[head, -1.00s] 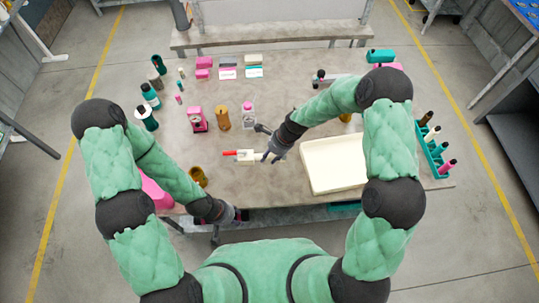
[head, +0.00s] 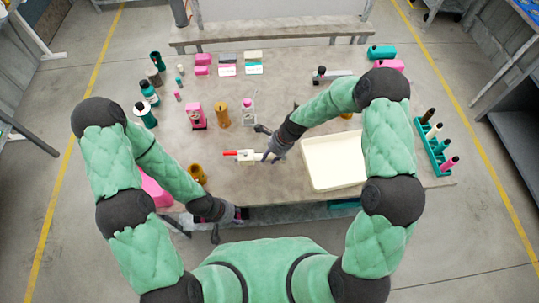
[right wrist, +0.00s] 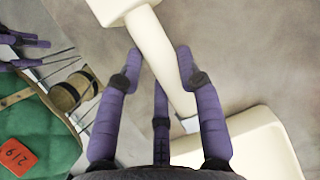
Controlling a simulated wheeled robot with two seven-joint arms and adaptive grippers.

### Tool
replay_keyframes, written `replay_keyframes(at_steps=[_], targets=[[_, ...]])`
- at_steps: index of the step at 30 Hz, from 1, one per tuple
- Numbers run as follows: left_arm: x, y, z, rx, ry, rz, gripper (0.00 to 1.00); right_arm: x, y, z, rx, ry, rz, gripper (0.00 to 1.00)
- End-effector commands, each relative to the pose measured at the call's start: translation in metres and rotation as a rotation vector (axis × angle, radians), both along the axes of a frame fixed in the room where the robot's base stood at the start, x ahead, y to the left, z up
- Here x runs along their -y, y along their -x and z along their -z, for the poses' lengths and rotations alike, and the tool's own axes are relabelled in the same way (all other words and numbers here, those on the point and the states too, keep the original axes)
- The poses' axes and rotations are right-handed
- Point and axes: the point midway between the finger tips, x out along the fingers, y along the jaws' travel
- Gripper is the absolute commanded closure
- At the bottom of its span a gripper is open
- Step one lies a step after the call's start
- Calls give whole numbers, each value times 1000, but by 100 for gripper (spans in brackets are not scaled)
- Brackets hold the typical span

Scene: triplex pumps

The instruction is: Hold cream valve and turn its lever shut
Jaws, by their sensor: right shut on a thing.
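The cream valve (head: 246,157) is near the middle of the table's front half, with its red lever (head: 230,153) sticking out to the left. My right gripper (head: 269,157) is at the valve's right end. In the right wrist view, my right gripper's purple fingers (right wrist: 159,75) are shut around the cream pipe of the valve (right wrist: 165,50), its block-like body beyond the fingertips. The lever is not visible there. My left gripper (head: 238,214) is low at the table's front edge, apart from the valve; its finger opening is too small to judge.
A cream tray (head: 308,180) lies right of the valve, close to my right arm. A brown cup (head: 197,174) stands to the left. A pink device (head: 195,115), an amber bottle (head: 222,114) and a clear pink-capped bottle (head: 248,113) stand behind. A teal rack (head: 432,152) is at the right edge.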

Motion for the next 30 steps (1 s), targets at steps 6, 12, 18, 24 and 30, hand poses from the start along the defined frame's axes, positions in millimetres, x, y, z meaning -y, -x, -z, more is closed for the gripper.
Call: replay_keyframes(at_steps=[6,12,18,24,30], targets=[[0,0,4,0,0,0,60,0,-1,5,2,0,1,100],[0,0,7,0,0,0,60,0,-1,10,1,0,2,100],[0,0,10,0,0,0,60,0,-1,15,1,0,2,100],[0,0,13,0,0,0,60,0,-1,20,1,0,2,100],[0,0,16,0,0,0,60,0,-1,25,1,0,2,100]])
